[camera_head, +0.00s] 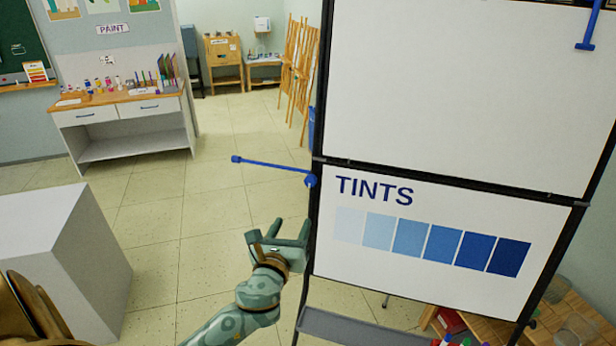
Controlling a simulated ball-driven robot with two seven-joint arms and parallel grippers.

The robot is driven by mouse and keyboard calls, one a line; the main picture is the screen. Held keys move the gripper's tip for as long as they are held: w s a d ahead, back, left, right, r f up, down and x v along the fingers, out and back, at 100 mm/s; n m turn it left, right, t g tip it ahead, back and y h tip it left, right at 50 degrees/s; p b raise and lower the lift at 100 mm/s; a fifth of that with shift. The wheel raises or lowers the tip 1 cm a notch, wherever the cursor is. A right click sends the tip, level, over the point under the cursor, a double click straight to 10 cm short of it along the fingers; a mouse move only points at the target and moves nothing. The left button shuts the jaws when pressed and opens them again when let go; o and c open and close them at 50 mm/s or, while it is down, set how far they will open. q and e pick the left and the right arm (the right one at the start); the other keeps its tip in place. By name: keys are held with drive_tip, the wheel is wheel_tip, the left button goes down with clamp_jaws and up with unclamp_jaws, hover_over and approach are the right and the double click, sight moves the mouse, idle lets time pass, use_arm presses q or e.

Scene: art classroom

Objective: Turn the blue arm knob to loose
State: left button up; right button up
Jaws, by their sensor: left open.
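The blue arm (270,166) sticks out to the left from the left edge of the easel board, about level with the gap between its two white panels. The blue knob (311,180) sits at the arm's right end, against the black frame. My left gripper (277,230) is open and empty. It is below and slightly left of the knob, apart from it, with its fingers pointing up. The knob's marking for loose or tight is too small to tell. My right gripper is not in view.
The board's lower panel (430,275) reads TINTS, and a grey tray (370,330) is under it. Another blue arm (590,28) hangs at the upper right. A white block (70,245) stands at left; open floor (180,215) lies between.

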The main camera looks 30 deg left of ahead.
sight(310, 183)
use_arm(q)
drive_tip(key=x, duration=1.6)
drive_tip(key=shift+w+r+b, duration=0.15)
drive_tip(key=shift+w+b, duration=0.05)
drive_tip(key=shift+b, duration=0.15)
drive_tip(key=c, duration=1)
